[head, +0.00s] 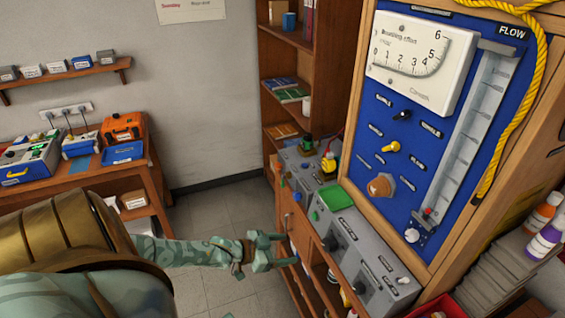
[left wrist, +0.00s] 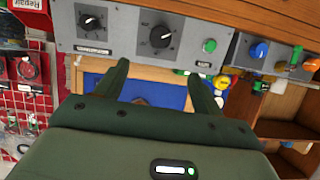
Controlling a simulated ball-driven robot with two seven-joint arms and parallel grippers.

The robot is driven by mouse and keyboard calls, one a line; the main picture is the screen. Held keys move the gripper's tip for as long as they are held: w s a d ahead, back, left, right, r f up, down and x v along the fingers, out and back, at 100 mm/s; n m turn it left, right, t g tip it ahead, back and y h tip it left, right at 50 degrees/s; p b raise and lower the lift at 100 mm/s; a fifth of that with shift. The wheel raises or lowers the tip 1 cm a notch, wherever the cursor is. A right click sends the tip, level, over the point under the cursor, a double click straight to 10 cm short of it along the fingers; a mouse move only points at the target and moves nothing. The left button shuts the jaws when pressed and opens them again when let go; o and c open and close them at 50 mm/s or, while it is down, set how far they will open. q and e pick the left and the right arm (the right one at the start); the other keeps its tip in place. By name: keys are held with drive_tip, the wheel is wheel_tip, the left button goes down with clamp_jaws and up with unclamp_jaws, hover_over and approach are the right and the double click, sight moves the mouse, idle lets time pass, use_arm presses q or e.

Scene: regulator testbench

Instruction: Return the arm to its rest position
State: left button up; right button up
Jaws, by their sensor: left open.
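My left arm comes in from the left in the head view. Its gripper (head: 272,250) is open and empty, in the air just left of the grey control bench (head: 343,232). In the left wrist view the two dark green fingers (left wrist: 160,84) are spread apart with nothing between them. Beyond them is a grey panel with black knobs (left wrist: 162,37) and a green button (left wrist: 209,46). My right gripper shows in neither view.
A blue panel (head: 390,119) with a gauge (head: 413,58) and a flow tube (head: 472,135) stands above the bench. A wooden shelf unit (head: 282,57) is behind it. A side table (head: 150,179) holds an orange box (head: 123,128). The floor (head: 211,205) left of the bench is clear.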

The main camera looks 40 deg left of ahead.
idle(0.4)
use_arm(q)
drive_tip(key=s+a+f+m+g+y+b, duration=0.1)
drive_tip(key=s+a+f+g+y+b, duration=0.15)
drive_tip(key=f, duration=0.45)
drive_tip(key=s+a+f+g+y+b, duration=0.1)
drive_tip(key=s+a+f+y, duration=0.2)
drive_tip(key=f, duration=0.4)
drive_tip(key=s+d+f+g+b, duration=0.1)
drive_tip(key=s+f+g+b, duration=0.25)
drive_tip(key=s+f, duration=0.7)
drive_tip(key=s+d+f+n+g+b, duration=0.2)
drive_tip(key=s+d+f+b, duration=0.7)
drive_tip(key=s+d+f, duration=0.9)
drive_tip(key=s+f+g, duration=0.2)
drive_tip(key=s, duration=0.2)
drive_tip(key=shift+d+g, duration=0.3)
drive_tip(key=shift+d, duration=0.05)
drive_tip(key=shift+h, duration=0.25)
